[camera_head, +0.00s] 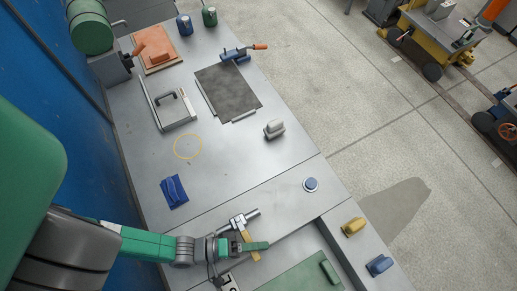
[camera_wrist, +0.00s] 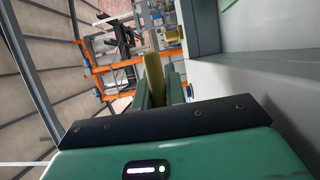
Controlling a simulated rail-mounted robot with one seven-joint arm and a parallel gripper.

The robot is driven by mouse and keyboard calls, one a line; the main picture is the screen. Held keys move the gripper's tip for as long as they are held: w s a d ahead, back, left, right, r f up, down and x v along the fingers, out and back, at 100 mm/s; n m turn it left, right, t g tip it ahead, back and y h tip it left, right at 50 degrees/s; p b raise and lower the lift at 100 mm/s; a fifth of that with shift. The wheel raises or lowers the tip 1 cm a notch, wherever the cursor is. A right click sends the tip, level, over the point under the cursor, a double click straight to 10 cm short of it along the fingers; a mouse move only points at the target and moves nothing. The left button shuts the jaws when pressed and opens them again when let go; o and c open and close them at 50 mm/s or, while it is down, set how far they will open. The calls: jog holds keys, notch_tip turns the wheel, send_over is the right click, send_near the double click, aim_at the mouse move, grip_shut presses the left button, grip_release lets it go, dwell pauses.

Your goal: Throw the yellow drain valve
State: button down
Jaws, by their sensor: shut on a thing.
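The drain valve is a grey metal pipe fitting (camera_head: 243,218) on the table's lower middle, with a yellow lever (camera_head: 247,237). My gripper (camera_head: 250,246) has its green fingers around the lever and is shut on it. In the wrist view the yellow lever (camera_wrist: 153,72) stands up between my green fingers (camera_wrist: 157,92). The fingers hide part of the lever in the head view.
A yellow block (camera_head: 353,227) and a blue block (camera_head: 379,265) sit near the right edge. A green panel (camera_head: 300,278) is below.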

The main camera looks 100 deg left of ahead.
jog(key=shift+r, duration=0.1)
jog(key=c, duration=1.7)
grip_release()
jog(key=shift+d, duration=0.1)
jog(key=v, duration=0.7)
jog(key=shift+s+d, duration=0.15)
jog(key=shift+s, duration=0.2)
